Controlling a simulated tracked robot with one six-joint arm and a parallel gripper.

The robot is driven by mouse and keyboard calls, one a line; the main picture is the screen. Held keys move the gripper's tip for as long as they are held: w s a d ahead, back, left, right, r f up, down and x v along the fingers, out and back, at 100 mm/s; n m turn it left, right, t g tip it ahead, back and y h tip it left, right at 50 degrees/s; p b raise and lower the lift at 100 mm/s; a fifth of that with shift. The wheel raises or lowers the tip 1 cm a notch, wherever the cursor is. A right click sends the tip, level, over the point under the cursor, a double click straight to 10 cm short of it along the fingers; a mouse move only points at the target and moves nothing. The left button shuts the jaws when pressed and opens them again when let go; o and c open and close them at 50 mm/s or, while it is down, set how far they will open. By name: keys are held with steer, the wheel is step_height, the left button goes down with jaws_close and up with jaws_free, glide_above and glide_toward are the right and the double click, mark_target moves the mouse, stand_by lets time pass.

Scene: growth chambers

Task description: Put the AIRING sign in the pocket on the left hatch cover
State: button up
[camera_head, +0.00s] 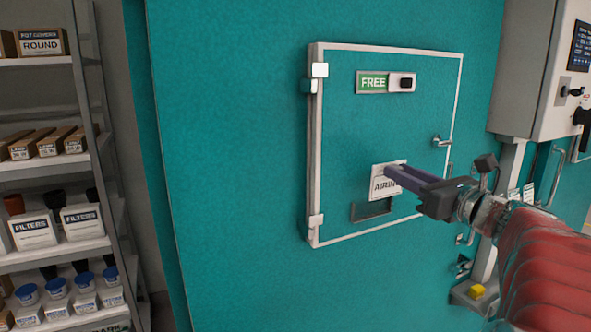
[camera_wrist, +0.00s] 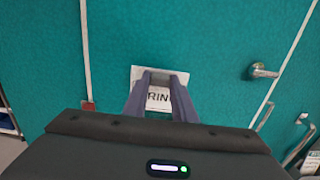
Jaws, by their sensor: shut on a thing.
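The AIRING sign (camera_head: 381,184) is a white card with dark letters, held upright just above the pocket in the head view. It also shows in the wrist view (camera_wrist: 158,98), partly covered by the fingers. My gripper (camera_head: 392,175) is shut on the sign; its fingers (camera_wrist: 160,80) lie over the card's face. The pocket (camera_head: 371,210) is a dark-framed slot low on the teal hatch cover (camera_head: 340,130). I cannot tell whether the sign's lower edge touches the pocket. The pocket is hidden in the wrist view.
A green FREE slider (camera_head: 386,83) sits high on the cover. A door handle (camera_head: 442,142) is at the cover's right side, and hinges (camera_head: 319,70) at its left. A grey control box (camera_head: 550,75) stands to the right. Shelves (camera_head: 60,155) with boxes stand at the left.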

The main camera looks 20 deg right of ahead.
mark_target(387, 193)
steer(key=shift+w+a+f, duration=0.1)
steer(key=shift+w+f, duration=0.15)
steer(key=shift+w, duration=0.85)
steer(key=shift+w+f, duration=0.25)
steer(key=shift+w, duration=0.8)
steer(key=shift+f, duration=2.5)
stand_by(2.8)
steer(key=o, duration=1.2)
steer(key=shift+c, duration=0.2)
